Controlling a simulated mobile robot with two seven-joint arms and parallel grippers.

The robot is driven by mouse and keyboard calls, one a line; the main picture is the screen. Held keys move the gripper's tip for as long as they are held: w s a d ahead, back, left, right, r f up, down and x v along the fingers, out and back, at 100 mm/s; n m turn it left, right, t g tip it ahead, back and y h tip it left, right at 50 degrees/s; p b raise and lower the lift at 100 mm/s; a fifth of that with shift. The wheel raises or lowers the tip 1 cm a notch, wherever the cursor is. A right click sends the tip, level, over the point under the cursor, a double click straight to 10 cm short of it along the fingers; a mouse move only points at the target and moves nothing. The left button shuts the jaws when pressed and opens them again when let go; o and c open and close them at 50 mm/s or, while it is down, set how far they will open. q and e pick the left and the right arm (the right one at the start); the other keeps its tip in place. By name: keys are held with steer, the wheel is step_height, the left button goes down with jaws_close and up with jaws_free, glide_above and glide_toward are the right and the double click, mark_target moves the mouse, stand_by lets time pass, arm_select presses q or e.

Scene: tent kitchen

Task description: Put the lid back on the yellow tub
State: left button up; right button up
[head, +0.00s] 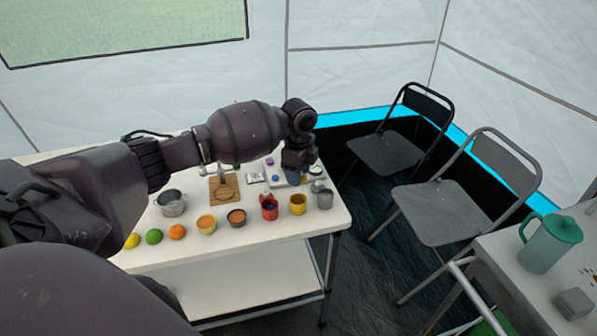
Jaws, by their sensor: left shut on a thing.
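The yellow tub (298,204) stands near the right front edge of the white table, and its top looks open. My left gripper (294,174) is above the right part of the table, a little behind the yellow tub, pointing down. It is shut on a small blue-grey thing, mostly hidden by the gripper; I cannot tell whether this is the lid. My right gripper is not in view.
A red tub (269,207) stands left of the yellow tub, a grey metal cup (323,198) right of it. Bowls and fruit line the front edge. A metal pot (171,203) and wooden board (224,188) are behind. Folding chairs (441,207) stand right of the table (295,231).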

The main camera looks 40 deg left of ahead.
arm_select(q)
steer(key=shift+f+n+b, duration=0.3)
steer(key=shift+f, duration=0.15)
steer(key=shift+f+b, duration=0.4)
steer(key=shift+f, duration=0.2)
steer(key=shift+f+b, duration=0.5)
steer(key=shift+f, duration=0.2)
steer(key=shift+f+b, duration=0.4)
steer(key=shift+f, duration=1.1)
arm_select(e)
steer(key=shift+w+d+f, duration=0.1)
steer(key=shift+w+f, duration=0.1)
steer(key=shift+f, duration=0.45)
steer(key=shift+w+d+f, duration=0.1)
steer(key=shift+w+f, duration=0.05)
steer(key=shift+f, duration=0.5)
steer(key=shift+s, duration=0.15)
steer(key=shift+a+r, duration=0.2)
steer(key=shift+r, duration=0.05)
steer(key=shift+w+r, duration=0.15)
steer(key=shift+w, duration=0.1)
